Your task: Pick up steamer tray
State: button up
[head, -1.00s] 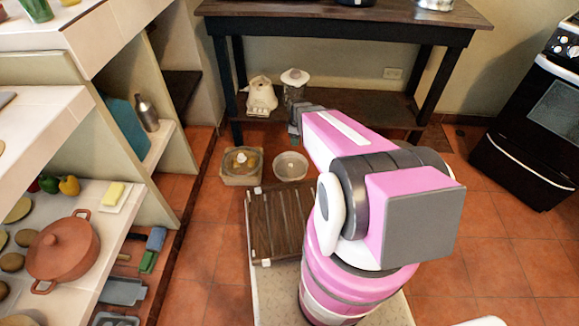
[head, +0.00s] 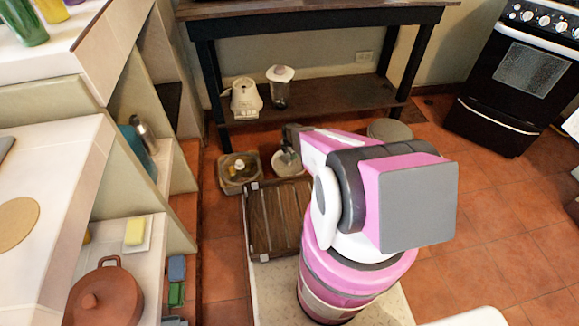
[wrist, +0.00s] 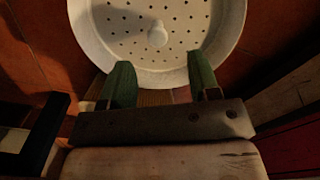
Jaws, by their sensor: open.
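The steamer tray (wrist: 120,45) is a round, white, perforated dish with a small knob in its middle. It fills the top of the wrist view. In the head view it lies on the floor (head: 283,168), partly hidden by my gripper (head: 290,141). My gripper also shows in the wrist view (wrist: 161,66), with its two green fingers apart and nothing between them. The fingertips are at the tray's near rim; whether they touch it I cannot tell.
A box with items in it (head: 239,172) stands on the floor left of the tray. A dark wood table (head: 330,97) with a blender base (head: 244,100) and jar (head: 281,90) on its low shelf stands behind. A round grey thing (head: 390,129) lies to the right. White shelves (head: 50,175) line the left.

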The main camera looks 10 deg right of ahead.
aim_at(289, 161)
jog(key=f, duration=0.7)
jog(key=shift+w+a+f, duration=0.1)
jog(key=shift+a+f, duration=0.05)
jog(key=shift+a, duration=0.05)
grip_shut()
